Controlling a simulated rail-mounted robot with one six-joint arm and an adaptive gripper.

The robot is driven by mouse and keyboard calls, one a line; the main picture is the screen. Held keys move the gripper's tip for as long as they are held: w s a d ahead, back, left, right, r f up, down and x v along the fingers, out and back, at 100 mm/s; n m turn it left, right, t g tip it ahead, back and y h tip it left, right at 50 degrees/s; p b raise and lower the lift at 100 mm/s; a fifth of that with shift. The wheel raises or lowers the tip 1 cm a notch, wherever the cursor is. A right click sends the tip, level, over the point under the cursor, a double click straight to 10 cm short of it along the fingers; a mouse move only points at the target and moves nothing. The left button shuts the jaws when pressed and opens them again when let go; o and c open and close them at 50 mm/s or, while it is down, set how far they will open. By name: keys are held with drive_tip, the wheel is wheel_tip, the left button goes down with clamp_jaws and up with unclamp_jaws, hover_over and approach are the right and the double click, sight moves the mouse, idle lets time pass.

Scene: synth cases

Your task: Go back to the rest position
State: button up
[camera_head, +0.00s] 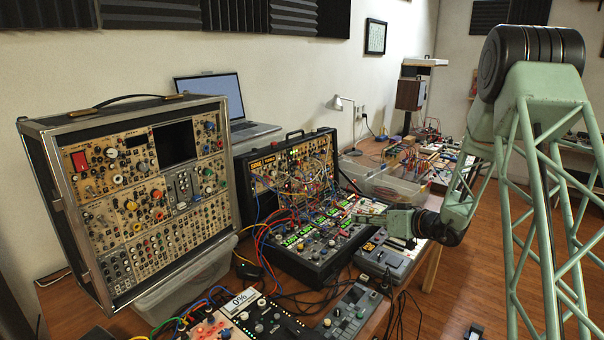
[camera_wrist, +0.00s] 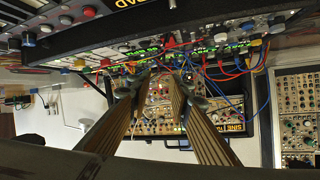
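My gripper (camera_head: 366,217) is at the end of my pale green arm, over the right part of the open black synth case (camera_head: 315,262) in the head view. In the wrist view my gripper (camera_wrist: 160,84) shows two ribbed, wood-coloured fingers. Their tips are apart and nothing is between them. Patch cables and lit modules of the synth case (camera_wrist: 120,52) lie beyond the tips. I cannot tell whether the fingertips touch any cables.
A tall synth case (camera_head: 140,190) stands at left, with a laptop (camera_head: 215,100) behind it. A grey box (camera_head: 385,262) lies just below my gripper. A clear bin (camera_head: 392,185) and a lamp (camera_head: 340,104) are behind. Open floor (camera_head: 470,270) is at right.

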drive_tip(key=s+a+r+g+y, duration=0.2)
drive_tip(key=s+a+r, duration=0.4)
drive_tip(key=a+r, duration=0.25)
drive_tip(key=s+a+r+g, duration=0.2)
drive_tip(key=s+a+r, duration=0.2)
drive_tip(key=s, duration=0.5)
drive_tip(key=s+a+r+n+g, duration=0.1)
drive_tip(key=s+a+r+g, duration=0.1)
drive_tip(key=s+a+r, duration=0.45)
drive_tip(key=s+a+r+g, duration=0.1)
drive_tip(key=s+r, duration=0.2)
drive_tip(key=s, duration=0.7)
drive_tip(key=s+d+r+m+g+h, duration=0.1)
drive_tip(key=s+h, duration=0.1)
drive_tip(key=s, duration=0.8)
drive_tip(key=s+d+r+g+h, duration=0.1)
drive_tip(key=s+r+h, duration=0.1)
drive_tip(key=s, duration=0.8)
drive_tip(key=s+d+m+t+h, duration=0.1)
drive_tip(key=s+d+m+h, duration=0.1)
drive_tip(key=s+d, duration=0.3)
drive_tip(key=s+d+m+h, duration=0.1)
drive_tip(key=s+d+h, duration=0.2)
drive_tip(key=s+d, duration=0.3)
drive_tip(key=shift+s+d+r+m+t+h+p, duration=0.3)
drive_tip(key=shift+s+r+m+t+p, duration=0.1)
drive_tip(key=shift+s, duration=2)
drive_tip(key=shift+a, duration=0.1)
